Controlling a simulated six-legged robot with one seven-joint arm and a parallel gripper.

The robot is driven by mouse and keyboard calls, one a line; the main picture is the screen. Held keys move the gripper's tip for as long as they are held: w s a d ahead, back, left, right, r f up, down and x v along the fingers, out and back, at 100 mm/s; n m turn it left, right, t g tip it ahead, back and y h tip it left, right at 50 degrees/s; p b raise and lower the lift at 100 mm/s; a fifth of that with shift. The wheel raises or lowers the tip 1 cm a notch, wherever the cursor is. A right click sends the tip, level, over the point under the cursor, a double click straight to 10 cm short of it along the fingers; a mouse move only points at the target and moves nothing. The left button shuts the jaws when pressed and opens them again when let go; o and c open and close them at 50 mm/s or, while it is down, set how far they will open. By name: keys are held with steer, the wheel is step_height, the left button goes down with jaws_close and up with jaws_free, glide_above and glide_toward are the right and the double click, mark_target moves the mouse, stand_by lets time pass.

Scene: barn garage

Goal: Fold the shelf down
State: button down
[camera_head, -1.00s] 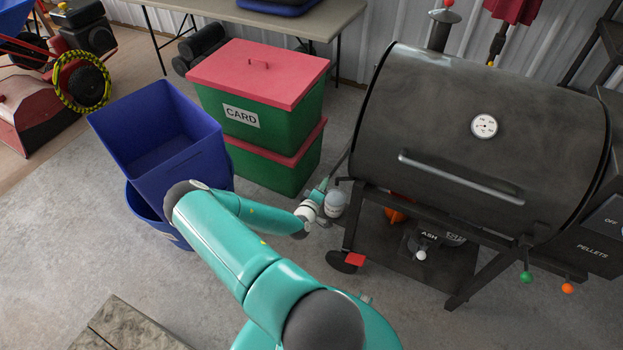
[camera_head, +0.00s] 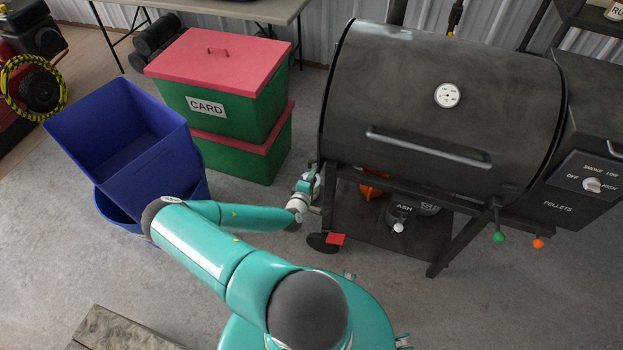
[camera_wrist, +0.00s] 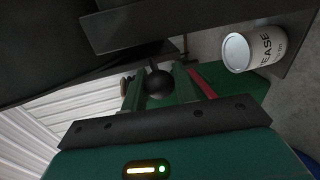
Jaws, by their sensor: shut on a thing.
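The black smoker grill (camera_head: 440,105) stands at the right in the head view, its lid closed. My gripper (camera_head: 312,183) is at the smoker's lower left end, partly hidden by its own wrist. In the wrist view my gripper (camera_wrist: 160,92) has its two green fingers on either side of a round black knob (camera_wrist: 158,84), shut on it. A dark flat panel and bar (camera_wrist: 150,22) of the smoker lie just above the knob. I cannot tell which part is the shelf or how it is tilted.
A white grease can (camera_wrist: 252,48) hangs or stands close by in the wrist view. Green CARD boxes (camera_head: 225,105) with red lids and blue bins (camera_head: 125,140) stand left of the smoker. A red pedal (camera_head: 336,239) is low by its wheel. Concrete floor is open in front.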

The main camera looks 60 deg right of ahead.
steer(key=shift+s+a+f, duration=0.1)
steer(key=shift+s+f, duration=0.05)
steer(key=shift+s, duration=0.3)
steer(key=c, duration=1.3)
jaws_free()
steer(key=shift+o, duration=0.9)
steer(key=shift+w, duration=0.2)
steer(key=v, duration=1.3)
steer(key=shift+a+r, duration=0.25)
steer(key=shift+a, duration=0.1)
